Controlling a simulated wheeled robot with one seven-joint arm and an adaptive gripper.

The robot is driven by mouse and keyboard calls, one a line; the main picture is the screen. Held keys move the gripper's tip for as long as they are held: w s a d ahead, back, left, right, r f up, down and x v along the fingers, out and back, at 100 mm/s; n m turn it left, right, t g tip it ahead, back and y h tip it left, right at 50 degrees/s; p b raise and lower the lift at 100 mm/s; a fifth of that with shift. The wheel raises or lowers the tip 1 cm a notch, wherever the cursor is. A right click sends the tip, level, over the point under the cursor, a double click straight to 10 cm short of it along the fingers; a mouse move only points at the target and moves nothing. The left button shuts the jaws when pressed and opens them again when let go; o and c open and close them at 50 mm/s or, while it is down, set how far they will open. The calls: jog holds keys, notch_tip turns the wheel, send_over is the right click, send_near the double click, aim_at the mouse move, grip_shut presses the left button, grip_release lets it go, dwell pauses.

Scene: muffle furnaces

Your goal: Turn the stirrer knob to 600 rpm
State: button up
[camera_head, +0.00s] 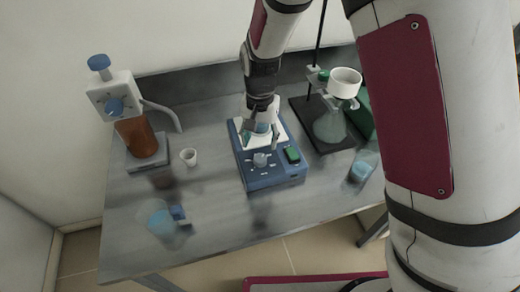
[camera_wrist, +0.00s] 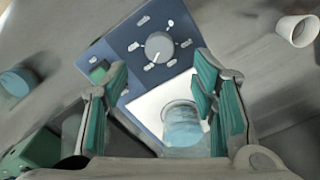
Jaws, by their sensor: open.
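The blue stirrer (camera_head: 275,172) stands in the middle of the table. Its round grey stirrer knob (camera_head: 260,160) is on the front panel, left of a green switch (camera_head: 292,155). In the wrist view the knob (camera_wrist: 159,46) shows with a ring of white marks around it; the numbers are too small to read. A beaker with blue liquid (camera_wrist: 182,124) stands on the white plate (camera_wrist: 150,105). My gripper (camera_head: 262,140) is open above the stirrer, behind the knob in the head view. In the wrist view its teal-padded fingers (camera_wrist: 160,85) are spread, with the knob beyond them, untouched.
A bottle-top dispenser on an amber bottle (camera_head: 138,138) and a small white cup (camera_head: 189,157) stand at left. A blue-liquid beaker (camera_head: 160,222) is near the front left edge. A funnel on a flask (camera_head: 330,125) and another beaker (camera_head: 362,168) stand at right.

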jog(key=shift+r, duration=2.2)
jog(key=s+d+r+n+t, duration=0.1)
jog(key=s+d+r, duration=0.15)
jog(key=r, duration=0.25)
jog(key=s+d+r+t+y, duration=0.1)
jog(key=s+d+r, duration=0.1)
jog(key=d+r, duration=0.3)
jog(key=s+d+r+n, duration=0.1)
jog(key=s+d+r, duration=0.2)
jog(key=r, duration=0.3)
jog(key=s+d+r+t, duration=0.1)
jog(key=s+d+r, duration=0.1)
jog(key=s, duration=0.2)
jog(key=s+d+r+n+t, duration=0.1)
jog(key=s+d+r, duration=0.1)
jog(key=s, duration=0.3)
jog(key=s+d+r+t+h, duration=0.1)
jog(key=s+d+r, duration=0.1)
jog(key=s, duration=0.3)
jog(key=shift+d+r+n+t, duration=0.3)
jog(key=shift+d, duration=0.55)
